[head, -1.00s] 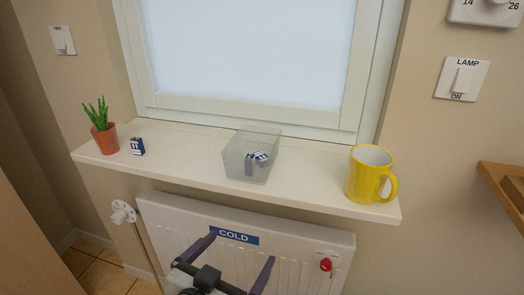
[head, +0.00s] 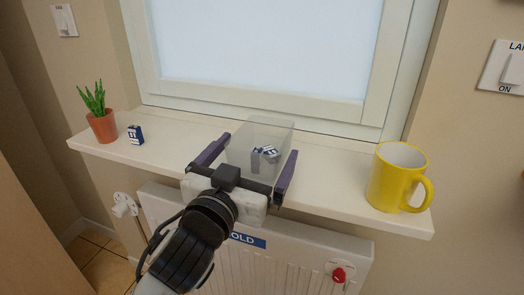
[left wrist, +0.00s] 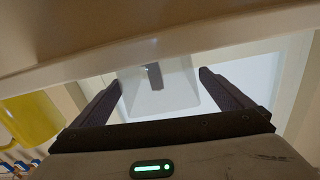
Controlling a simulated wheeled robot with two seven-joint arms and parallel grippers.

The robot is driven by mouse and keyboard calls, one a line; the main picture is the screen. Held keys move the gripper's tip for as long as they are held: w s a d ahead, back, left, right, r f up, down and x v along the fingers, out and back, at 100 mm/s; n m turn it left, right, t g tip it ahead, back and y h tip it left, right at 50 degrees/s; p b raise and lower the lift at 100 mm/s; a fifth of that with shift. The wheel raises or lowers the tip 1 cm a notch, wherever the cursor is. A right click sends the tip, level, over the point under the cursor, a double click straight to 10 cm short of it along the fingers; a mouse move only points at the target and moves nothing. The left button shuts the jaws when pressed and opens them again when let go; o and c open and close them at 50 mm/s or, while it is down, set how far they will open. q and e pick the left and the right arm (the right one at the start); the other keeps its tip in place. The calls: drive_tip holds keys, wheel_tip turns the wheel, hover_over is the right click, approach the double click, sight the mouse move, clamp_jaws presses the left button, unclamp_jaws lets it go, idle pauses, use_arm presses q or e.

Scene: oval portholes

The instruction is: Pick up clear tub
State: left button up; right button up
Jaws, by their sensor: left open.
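I cannot tell whether the fingers touch the walls. In the left wrist view the tub (left wrist: 172,98) shows between the two spread fingers, with a dark item inside. My right gripper is in neither view.
A yellow mug (head: 394,180) stands to the right on the windowsill (head: 325,186). A potted plant (head: 102,125) and a small blue-and-white box (head: 135,134) stand to the left. The window frame (head: 290,111) rises behind, and a radiator (head: 300,250) hangs below.

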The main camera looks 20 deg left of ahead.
use_arm(q)
drive_tip(key=w, duration=0.4)
drive_tip(key=shift+w, duration=0.1)
drive_tip(key=c, duration=1.2)
